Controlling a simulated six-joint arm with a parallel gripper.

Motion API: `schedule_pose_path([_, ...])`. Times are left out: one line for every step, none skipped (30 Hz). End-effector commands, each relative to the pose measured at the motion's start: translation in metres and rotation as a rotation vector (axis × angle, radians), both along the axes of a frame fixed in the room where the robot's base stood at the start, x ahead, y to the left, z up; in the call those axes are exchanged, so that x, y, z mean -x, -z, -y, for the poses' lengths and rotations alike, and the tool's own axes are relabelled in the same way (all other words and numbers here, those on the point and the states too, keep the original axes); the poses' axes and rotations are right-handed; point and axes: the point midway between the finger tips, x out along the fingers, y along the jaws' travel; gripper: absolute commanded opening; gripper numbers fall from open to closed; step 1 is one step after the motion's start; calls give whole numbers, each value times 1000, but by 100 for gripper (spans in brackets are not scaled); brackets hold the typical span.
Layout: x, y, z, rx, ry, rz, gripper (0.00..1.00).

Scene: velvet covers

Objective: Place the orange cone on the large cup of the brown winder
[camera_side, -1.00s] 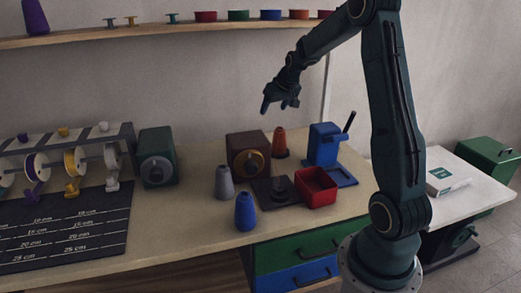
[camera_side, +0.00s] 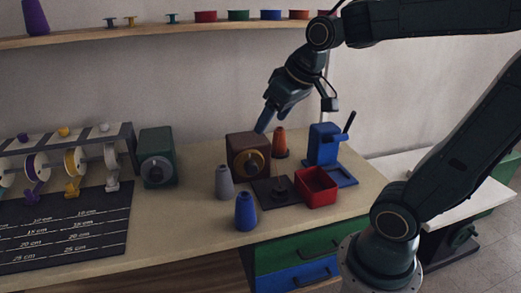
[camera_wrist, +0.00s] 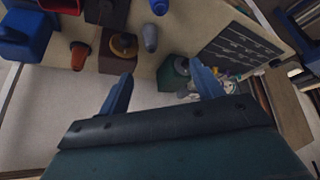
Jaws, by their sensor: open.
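The orange cone (camera_side: 280,142) stands upright on the table behind and to the right of the brown winder (camera_side: 240,146). The winder has a round yellow-brown cup (camera_side: 254,161) on its front face. In the wrist view the orange cone (camera_wrist: 79,55) lies left of the brown winder (camera_wrist: 118,62) and its cup (camera_wrist: 124,45). My gripper (camera_side: 263,128) is in the air above the winder in the side view, touching nothing. Its two blue fingers are spread apart and empty in the wrist view (camera_wrist: 161,90).
A grey cone (camera_side: 224,182) and a blue cone (camera_side: 245,212) stand in front. A black plate (camera_side: 263,190), a red bin (camera_side: 316,188) and a blue press (camera_side: 324,145) are close by. A green winder (camera_side: 156,158) stands left. A shelf (camera_side: 150,30) runs above.

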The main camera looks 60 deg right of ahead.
Motion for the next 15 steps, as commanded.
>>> schedule_pose_path([13,0,-11,0,-24,2,66])
schedule_pose_path([20,0,-16,-1,-35,2,66])
schedule_pose_path([30,2,-22,-2,-49,0,66])
schedule_pose_path([37,3,-27,-2,-60,-1,66])
schedule_pose_path([44,4,-31,-3,-70,-2,66])
schedule_pose_path([53,6,-36,-4,-84,-4,66])
schedule_pose_path([60,8,-39,-5,-93,-6,66])
schedule_pose_path([66,9,-42,-6,-104,-6,66])
schedule_pose_path([73,12,-45,-7,-114,-8,66])
schedule_pose_path([78,13,-48,-8,-122,-11,66])
schedule_pose_path([82,15,-50,-9,-129,-10,66])
schedule_pose_path([87,17,-51,-10,-136,-12,66])
schedule_pose_path([91,18,-53,-10,-140,-13,66])
schedule_pose_path([93,19,-54,-11,-145,-15,66])
schedule_pose_path([96,20,-55,-11,-149,-15,66])
